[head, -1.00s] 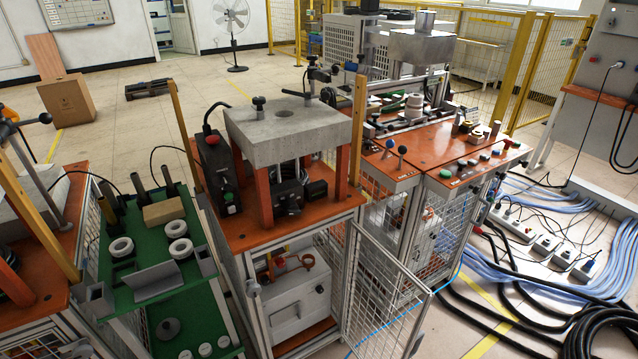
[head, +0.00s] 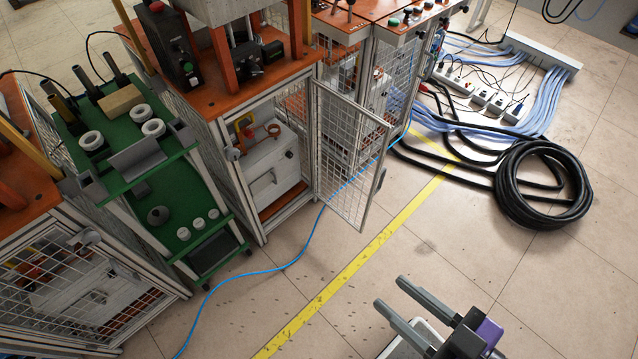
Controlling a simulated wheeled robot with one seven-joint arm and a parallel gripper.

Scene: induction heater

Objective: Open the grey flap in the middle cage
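The middle cage (head: 232,172) stands under the orange-topped bench. Its mesh door (head: 350,155) is swung wide open to the right. Inside sits a light grey box (head: 274,158), and the grey flap (head: 264,184) appears to be the panel on its front. The flap looks shut, though its edges are small in the picture. My gripper (head: 390,293) is at the bottom right, over bare floor. Its two grey fingers are spread apart with nothing between them. It is well in front of the cage and to its right, clear of the door.
A green shelf trolley (head: 140,185) with white rings stands just left of the cage. A left cage (head: 85,290) has its mesh front closed. A blue cable (head: 290,267) crosses the floor. A black hose coil (head: 542,185) lies right. Floor before the cage is otherwise free.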

